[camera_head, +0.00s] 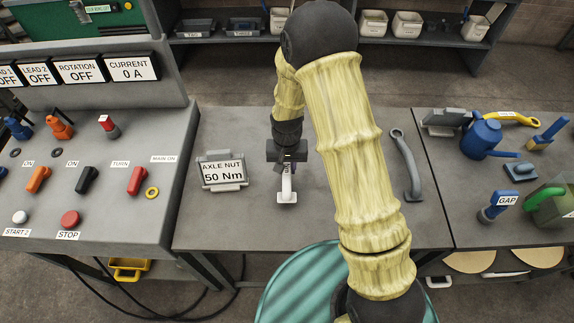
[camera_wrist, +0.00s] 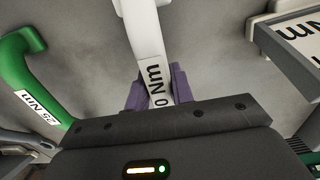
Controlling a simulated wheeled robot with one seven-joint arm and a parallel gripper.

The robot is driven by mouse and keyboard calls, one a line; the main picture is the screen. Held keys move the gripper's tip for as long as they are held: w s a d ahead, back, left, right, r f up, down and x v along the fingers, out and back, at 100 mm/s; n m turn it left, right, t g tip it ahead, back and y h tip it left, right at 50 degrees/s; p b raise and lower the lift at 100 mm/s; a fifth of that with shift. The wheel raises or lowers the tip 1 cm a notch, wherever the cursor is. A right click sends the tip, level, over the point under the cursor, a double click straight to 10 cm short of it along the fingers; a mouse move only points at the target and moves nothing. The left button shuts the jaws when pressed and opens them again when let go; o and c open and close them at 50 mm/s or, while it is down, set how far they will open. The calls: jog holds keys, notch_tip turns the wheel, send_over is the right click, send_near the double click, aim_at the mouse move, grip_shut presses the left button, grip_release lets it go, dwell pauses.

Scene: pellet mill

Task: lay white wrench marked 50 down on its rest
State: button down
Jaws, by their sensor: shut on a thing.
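The white wrench (camera_head: 287,189) is in my gripper (camera_head: 287,153), over the middle bench in the head view. In the wrist view, purple fingertips (camera_wrist: 157,90) close on the white wrench (camera_wrist: 143,30) by its label, which reads "0 Nm" with its start covered. The wrench runs from the jaws toward the bench's near edge. Its near end looks low, close to the bench top, but I cannot tell whether it touches. No rest for it can be made out; my gripper and arm hide part of the bench there.
An "AXLE NUT 50 Nm" sign (camera_head: 222,171) stands just left of my gripper. A green wrench (camera_wrist: 23,72) marked 25 Nm lies on the other side, hidden by my arm in the head view. A grey wrench (camera_head: 405,165) lies farther right. The control panel (camera_head: 100,215) is left.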

jog(key=shift+f+b, duration=0.3)
jog(key=shift+f, duration=0.65)
dwell(0.3)
jog(key=c, duration=0.6)
grip_release()
jog(key=shift+r, duration=0.1)
jog(key=shift+w+r+p, duration=0.1)
jog(key=shift+r+p, duration=3.15)
jog(key=shift+r, duration=1.2)
